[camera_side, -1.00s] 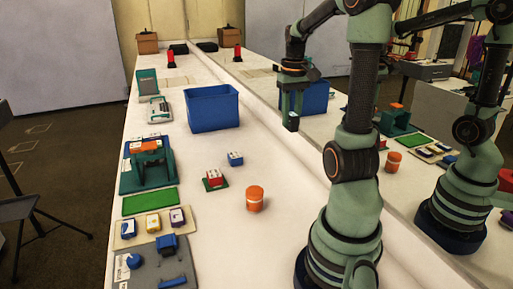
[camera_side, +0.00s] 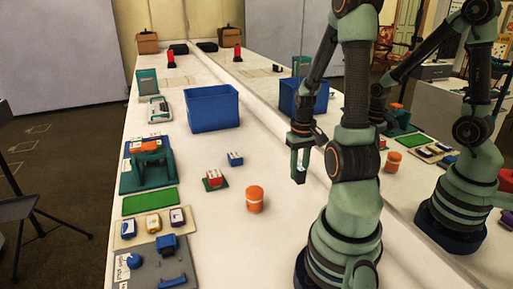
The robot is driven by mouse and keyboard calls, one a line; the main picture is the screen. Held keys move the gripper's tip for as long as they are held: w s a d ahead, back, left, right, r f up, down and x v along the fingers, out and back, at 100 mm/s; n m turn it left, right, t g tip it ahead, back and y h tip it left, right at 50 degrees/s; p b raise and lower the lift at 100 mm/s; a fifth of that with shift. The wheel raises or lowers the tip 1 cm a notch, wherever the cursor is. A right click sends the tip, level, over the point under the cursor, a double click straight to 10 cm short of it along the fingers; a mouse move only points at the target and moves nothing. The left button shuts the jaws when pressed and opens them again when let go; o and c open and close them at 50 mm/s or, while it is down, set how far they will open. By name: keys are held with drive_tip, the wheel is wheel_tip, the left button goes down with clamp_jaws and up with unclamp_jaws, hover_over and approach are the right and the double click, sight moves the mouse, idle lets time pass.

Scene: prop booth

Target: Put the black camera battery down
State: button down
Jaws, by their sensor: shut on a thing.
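My gripper (camera_side: 299,172) points down over the white table, right of the small blue block and above and right of the orange jar in the picture. Its jaws are shut on a small dark item, the black camera battery (camera_side: 298,179), which shows only as a small dark patch between the fingertips. How far the battery is above the table I cannot tell.
An orange jar (camera_side: 255,199), a red block on a green pad (camera_side: 214,180) and a blue block (camera_side: 235,159) stand mid-table. A blue bin (camera_side: 212,108) stands behind. Several fixtures line the left edge. A mirror-like wall runs along the right.

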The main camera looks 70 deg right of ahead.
drive_tip(key=shift+f, duration=2.95)
drive_tip(key=shift+f, duration=0.1)
drive_tip(key=c, duration=0.6)
unclamp_jaws()
